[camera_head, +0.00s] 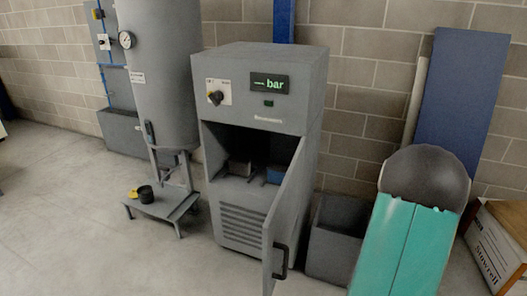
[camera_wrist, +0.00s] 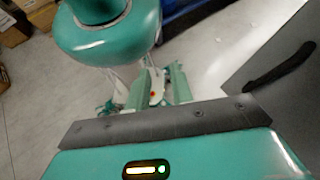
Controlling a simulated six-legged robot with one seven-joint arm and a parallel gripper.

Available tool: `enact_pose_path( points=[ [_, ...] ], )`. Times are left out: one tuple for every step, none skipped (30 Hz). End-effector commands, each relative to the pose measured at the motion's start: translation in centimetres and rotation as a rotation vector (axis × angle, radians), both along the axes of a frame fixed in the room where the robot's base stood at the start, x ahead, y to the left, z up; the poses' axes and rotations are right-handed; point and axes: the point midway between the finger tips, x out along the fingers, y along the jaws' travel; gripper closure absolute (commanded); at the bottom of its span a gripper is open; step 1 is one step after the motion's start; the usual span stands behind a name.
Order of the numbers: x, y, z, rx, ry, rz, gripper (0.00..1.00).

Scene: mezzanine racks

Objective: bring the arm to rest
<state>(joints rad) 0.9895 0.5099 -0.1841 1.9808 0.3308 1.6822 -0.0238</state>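My gripper (camera_wrist: 165,122) shows in the wrist view as a teal housing with a lit indicator and a dark bar across its front edge. No held object is visible. A teal and grey link of my arm (camera_head: 412,225) is at the lower right of the head view. The gripper itself is not seen in the head view. Other teal parts of my own body fill the upper left of the wrist view.
A grey cabinet (camera_head: 262,90) has its door (camera_head: 287,215) swung open towards me. A dark handle (camera_wrist: 280,68) on a grey panel is at the right in the wrist view. A tank (camera_head: 165,80), low stand (camera_head: 165,205), bin (camera_head: 335,240) and carton (camera_head: 492,250) stand nearby. Left floor is clear.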

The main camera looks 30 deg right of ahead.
Motion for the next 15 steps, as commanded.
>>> enact_pose_path(
  points=[
    [1.2,1.1,1.2,-0.061,-0.024,0.059,0.77],
    [1.7,1.7,1.7,-0.095,-0.038,0.091,0.77],
    [2.5,2.6,2.4,-0.14,-0.058,0.134,0.77],
    [3.0,3.2,2.9,-0.174,-0.074,0.166,0.77],
    [3.5,3.9,3.4,-0.208,-0.09,0.198,0.77],
    [4.1,4.8,4.1,-0.252,-0.115,0.24,0.77],
    [4.6,5.5,4.6,-0.286,-0.134,0.272,0.77],
    [5.0,6.2,5.1,-0.318,-0.153,0.303,0.77],
    [5.5,7.2,5.7,-0.361,-0.182,0.344,0.77],
    [5.9,7.9,6.2,-0.393,-0.204,0.375,0.77],
    [6.3,8.6,6.6,-0.426,-0.227,0.405,0.77],
    [6.7,9.6,7.2,-0.469,-0.26,0.445,0.77],
    [7.1,10.3,7.7,-0.499,-0.284,0.474,0.77],
    [7.3,11.0,8.1,-0.53,-0.31,0.503,0.77],
    [7.7,12.0,8.7,-0.571,-0.347,0.541,0.77]
  ],
)
